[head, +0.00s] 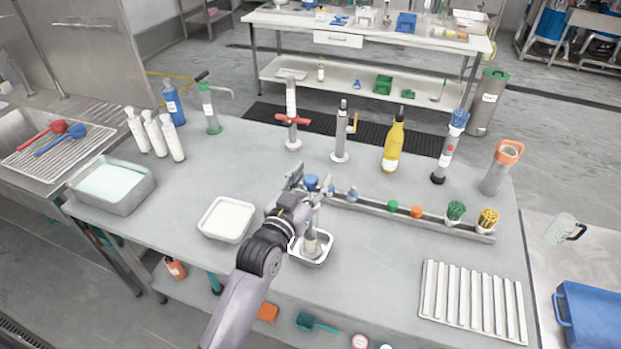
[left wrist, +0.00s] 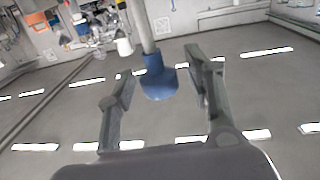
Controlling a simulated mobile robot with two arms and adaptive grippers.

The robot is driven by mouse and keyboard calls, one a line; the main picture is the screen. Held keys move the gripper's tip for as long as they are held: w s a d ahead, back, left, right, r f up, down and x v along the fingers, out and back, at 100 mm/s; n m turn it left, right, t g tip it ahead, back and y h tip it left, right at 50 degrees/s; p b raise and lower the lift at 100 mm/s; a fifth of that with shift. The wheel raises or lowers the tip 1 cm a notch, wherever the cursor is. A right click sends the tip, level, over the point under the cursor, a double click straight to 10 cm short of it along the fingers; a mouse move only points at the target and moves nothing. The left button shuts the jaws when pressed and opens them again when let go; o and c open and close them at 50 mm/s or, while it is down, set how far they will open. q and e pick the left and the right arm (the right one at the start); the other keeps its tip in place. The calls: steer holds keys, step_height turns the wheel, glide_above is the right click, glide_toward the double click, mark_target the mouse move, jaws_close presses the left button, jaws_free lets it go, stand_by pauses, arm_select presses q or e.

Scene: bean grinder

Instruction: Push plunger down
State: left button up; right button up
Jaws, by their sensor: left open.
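The plunger's blue knob (head: 311,181) stands at the top of a grey upright device (head: 312,243) in a small white tray (head: 325,259) near the table's front edge. My left gripper (head: 308,192) is up at the knob's height, with its fingers spread around it. In the left wrist view, the blue knob (left wrist: 159,82) with its pale rod shows between the two open fingers of the gripper (left wrist: 163,72). There is a visible gap on both sides of it. The gripper hides part of the plunger rod in the head view. My right gripper is not in view.
A long narrow rack (head: 400,212) with coloured items runs just right of the device. A white square tray (head: 227,220) lies to its left. A yellow bottle (head: 393,148) and several upright tools stand behind. A ribbed white tray (head: 473,300) lies at the right front.

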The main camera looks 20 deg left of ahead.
arm_select(q)
steer(key=shift+c, duration=0.3)
jaws_close()
stand_by(0.5)
